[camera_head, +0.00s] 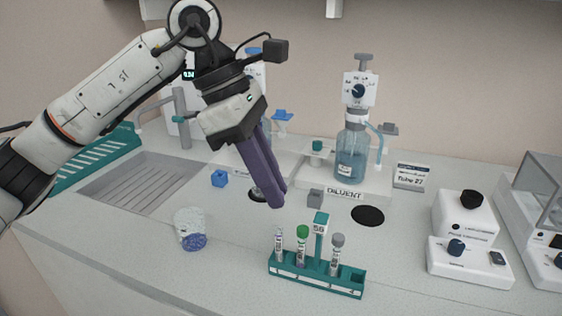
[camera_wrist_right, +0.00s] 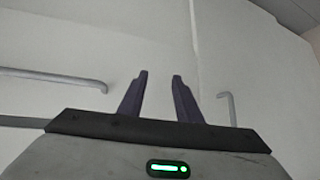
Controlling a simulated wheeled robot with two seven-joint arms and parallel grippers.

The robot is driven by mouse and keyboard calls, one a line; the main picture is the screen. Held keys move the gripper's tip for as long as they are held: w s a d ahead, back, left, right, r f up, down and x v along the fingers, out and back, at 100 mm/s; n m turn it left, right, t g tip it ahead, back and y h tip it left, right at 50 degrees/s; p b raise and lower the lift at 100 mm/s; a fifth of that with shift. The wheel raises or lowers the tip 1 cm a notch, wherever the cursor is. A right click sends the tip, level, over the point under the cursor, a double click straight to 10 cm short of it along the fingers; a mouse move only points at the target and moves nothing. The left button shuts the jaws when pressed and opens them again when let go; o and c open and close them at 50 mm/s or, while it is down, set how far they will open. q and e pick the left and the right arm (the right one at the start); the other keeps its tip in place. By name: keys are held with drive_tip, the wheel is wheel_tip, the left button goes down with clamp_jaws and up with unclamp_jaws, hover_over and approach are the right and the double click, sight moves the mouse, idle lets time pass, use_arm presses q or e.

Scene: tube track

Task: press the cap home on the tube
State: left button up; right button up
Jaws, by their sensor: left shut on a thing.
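A teal rack (camera_head: 315,281) on the bench holds a short pale tube (camera_head: 279,248), a green-capped tube (camera_head: 301,250) and a grey-capped tube (camera_head: 336,258), all upright. I cannot tell whether the pale tube has a cap. My left gripper (camera_head: 278,200) points down above and behind the rack, apart from the tubes. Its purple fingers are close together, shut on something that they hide. My right gripper (camera_wrist_right: 160,76) shows in the right wrist view, open and empty, with pale cabinet fronts behind it.
A white instrument (camera_head: 467,259) is at right. The front bench is clear.

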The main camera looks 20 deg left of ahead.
sight(281, 228)
use_arm(q)
drive_tip(key=shift+w+f+n+b, duration=0.3)
drive_tip(key=shift+n+b, duration=0.1)
drive_tip(key=shift+b, duration=0.25)
drive_tip(key=shift+f+b, duration=0.7)
drive_tip(key=shift+f, duration=0.15)
drive_tip(key=shift+f+b, duration=0.6)
drive_tip(key=shift+f, duration=0.65)
use_arm(e)
drive_tip(key=f, duration=0.1)
drive_tip(key=a+f, duration=0.1)
drive_tip(key=shift+w+a+f, duration=0.1)
drive_tip(key=shift+w+f, duration=0.2)
drive_tip(key=shift+w, duration=0.1)
drive_tip(key=shift+w+r, duration=0.15)
use_arm(q)
drive_tip(key=shift+f+b, duration=0.6)
drive_tip(key=shift+f, duration=0.1)
use_arm(e)
drive_tip(key=shift+f, duration=0.4)
